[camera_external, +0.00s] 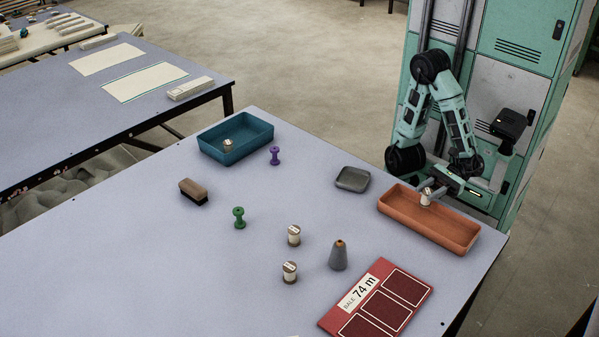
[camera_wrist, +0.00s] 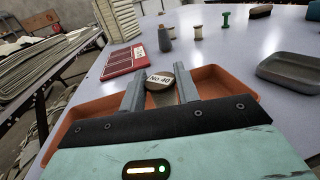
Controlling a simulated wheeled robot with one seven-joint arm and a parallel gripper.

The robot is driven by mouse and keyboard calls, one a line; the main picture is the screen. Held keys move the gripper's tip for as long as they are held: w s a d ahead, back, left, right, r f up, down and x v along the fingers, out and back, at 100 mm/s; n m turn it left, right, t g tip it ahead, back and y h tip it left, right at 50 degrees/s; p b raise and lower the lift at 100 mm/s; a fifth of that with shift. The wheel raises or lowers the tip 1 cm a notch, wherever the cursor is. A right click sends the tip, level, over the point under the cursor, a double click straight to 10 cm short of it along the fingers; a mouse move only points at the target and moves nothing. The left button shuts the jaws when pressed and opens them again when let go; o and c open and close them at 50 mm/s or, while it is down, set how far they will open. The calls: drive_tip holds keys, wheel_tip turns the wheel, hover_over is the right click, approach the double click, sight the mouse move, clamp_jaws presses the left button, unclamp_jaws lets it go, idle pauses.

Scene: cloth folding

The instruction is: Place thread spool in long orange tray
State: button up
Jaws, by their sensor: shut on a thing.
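The long orange tray (camera_external: 430,236) lies at the right side of the table. My gripper (camera_external: 436,190) is over it, shut on a thread spool (camera_external: 426,196) with a pale label. In the wrist view the spool (camera_wrist: 160,79) shows "No. 40" on its top between the two fingers of my gripper (camera_wrist: 160,88). The orange tray (camera_wrist: 228,82) shows on both sides beneath the fingers. I cannot tell whether the spool touches the tray floor.
A grey dish (camera_external: 352,180) sits left of the tray. Two spools (camera_external: 294,236) (camera_external: 289,272), a grey cone (camera_external: 339,256) and a red board (camera_external: 378,305) stand nearer. A teal tray (camera_external: 235,140) holds another spool (camera_external: 228,145). Green (camera_external: 239,218) and purple (camera_external: 275,155) bobbins and a brush (camera_external: 194,192) are leftward.

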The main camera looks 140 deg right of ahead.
wheel_tip(320, 180, down, 4)
drive_tip(key=shift+r+b, duration=0.25)
drive_tip(key=shift+b, duration=0.5)
drive_tip(key=shift+r, duration=0.1)
drive_tip(key=o, duration=0.9)
drive_tip(key=shift+o, duration=0.2)
